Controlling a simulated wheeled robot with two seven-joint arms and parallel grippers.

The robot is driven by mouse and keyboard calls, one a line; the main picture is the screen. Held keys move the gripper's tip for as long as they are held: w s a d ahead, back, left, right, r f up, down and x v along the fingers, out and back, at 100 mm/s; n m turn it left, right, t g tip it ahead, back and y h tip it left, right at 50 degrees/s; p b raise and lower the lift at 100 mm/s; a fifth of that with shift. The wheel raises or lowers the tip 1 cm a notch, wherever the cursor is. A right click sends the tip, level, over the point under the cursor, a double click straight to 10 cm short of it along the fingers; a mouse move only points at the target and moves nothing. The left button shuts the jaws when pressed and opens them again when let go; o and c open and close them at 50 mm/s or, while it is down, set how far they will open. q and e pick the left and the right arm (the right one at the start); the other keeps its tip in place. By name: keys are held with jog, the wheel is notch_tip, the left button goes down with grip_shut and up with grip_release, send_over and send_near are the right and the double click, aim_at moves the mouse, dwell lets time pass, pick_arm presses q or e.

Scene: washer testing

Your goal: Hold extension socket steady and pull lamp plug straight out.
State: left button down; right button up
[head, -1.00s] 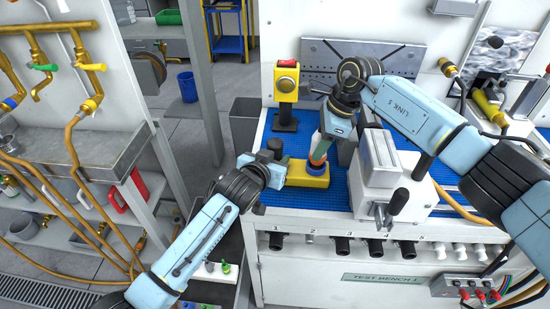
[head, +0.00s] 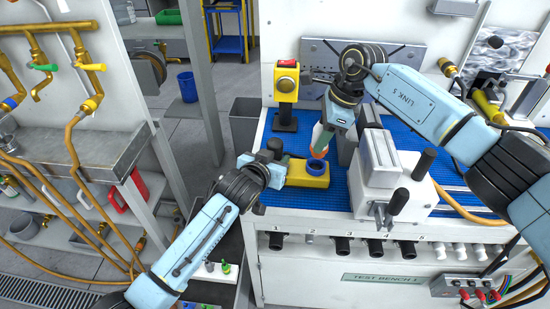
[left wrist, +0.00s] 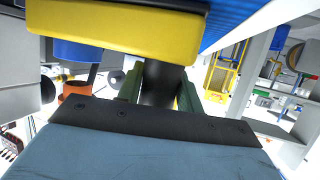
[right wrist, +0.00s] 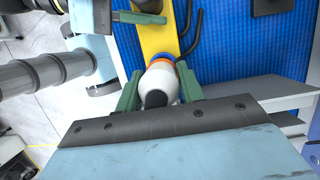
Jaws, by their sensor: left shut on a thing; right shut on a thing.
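The yellow extension socket (head: 309,181) lies on the blue bench mat, its blue round outlet (head: 317,169) facing up at its right end. My left gripper (head: 283,168) is shut on its left part; in the left wrist view the yellow body (left wrist: 120,32) is just beyond the green fingers (left wrist: 160,88).
A yellow post with a red top (head: 287,82) stands behind the socket. A grey-white vise-like block (head: 385,165) stands close to the right. The blue mat (head: 335,196) is clear in front. The bench's left edge is near my left gripper.

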pick_arm(q)
jog(key=c, duration=0.8)
grip_release()
jog(key=shift+c, duration=0.2)
jog(key=shift+s+r, duration=0.1)
jog(key=shift+s, duration=0.05)
jog(key=v, duration=1.1)
jog(key=shift+s, duration=0.35)
jog(key=shift+a+r, duration=0.1)
